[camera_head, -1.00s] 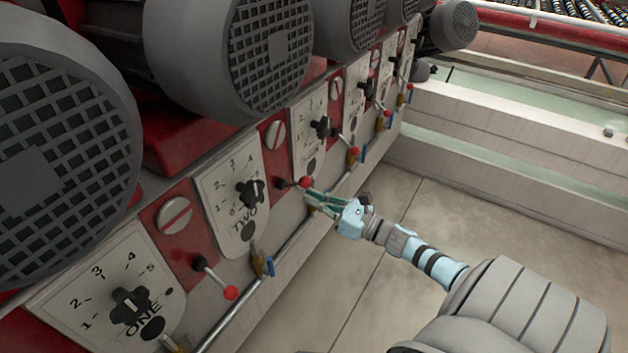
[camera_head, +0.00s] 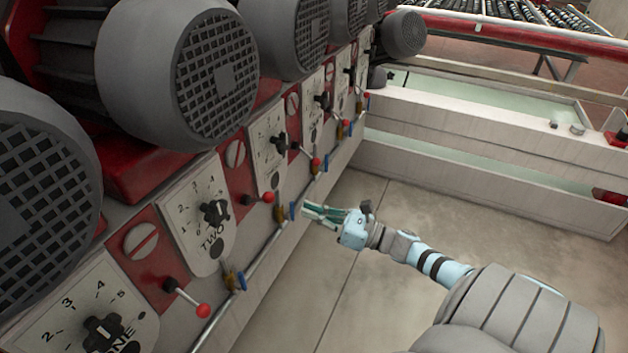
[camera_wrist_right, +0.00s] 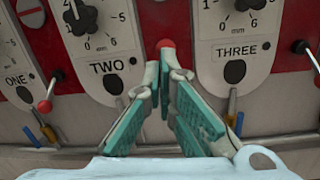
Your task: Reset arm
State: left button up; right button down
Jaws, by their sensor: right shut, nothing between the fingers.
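My right gripper (camera_head: 308,212) has teal fingers and is shut and empty. It is in front of the machine's control panel, in open air to the right of a red-balled lever (camera_head: 268,197). A gap shows between fingertips and lever in the head view. In the right wrist view the closed fingertips (camera_wrist_right: 172,73) sit just below that lever's red ball (camera_wrist_right: 165,44), between the TWO plate (camera_wrist_right: 106,67) and the THREE plate (camera_wrist_right: 237,52). My left gripper is not in view.
The machine front runs along the left with dials, levers and large grey motors (camera_head: 205,80). A pipe (camera_head: 245,285) runs along its lower edge. A pale trough (camera_head: 480,135) stands at the back right. The tiled floor (camera_head: 370,290) beside the machine is clear.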

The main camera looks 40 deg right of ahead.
jog(key=shift+s+a, duration=0.1)
jog(key=d+f+m+g+h, duration=0.1)
jog(key=d+f+m+h, duration=0.6)
jog(key=m, duration=0.6)
jog(key=s+d+f+m+g+h, duration=0.2)
jog(key=s+f+m+g, duration=0.15)
jog(key=f+m, duration=0.45)
jog(key=s+d+f+m+g+h, duration=0.25)
jog(key=s+f+m, duration=0.3)
jog(key=f, duration=0.45)
jog(key=s+a+f+m+g+b, duration=0.1)
jog(key=s+a+f+m+g, duration=0.3)
jog(key=s+f+m, duration=0.65)
jog(key=s+a+f+g, duration=0.1)
jog(key=s+a+f, duration=0.2)
jog(key=s+a, duration=0.3)
jog(key=s+a+f+m+g+y, duration=0.1)
jog(key=s+a+f+g, duration=0.1)
jog(key=s+a+f, duration=0.2)
jog(key=s+a+f+m+g+y+b, duration=0.1)
jog(key=s+a+f, duration=0.2)
jog(key=s+a, duration=0.5)
jog(key=shift+s+f+g, duration=0.3)
jog(key=shift+s+g, duration=0.1)
jog(key=shift+s, duration=0.15)
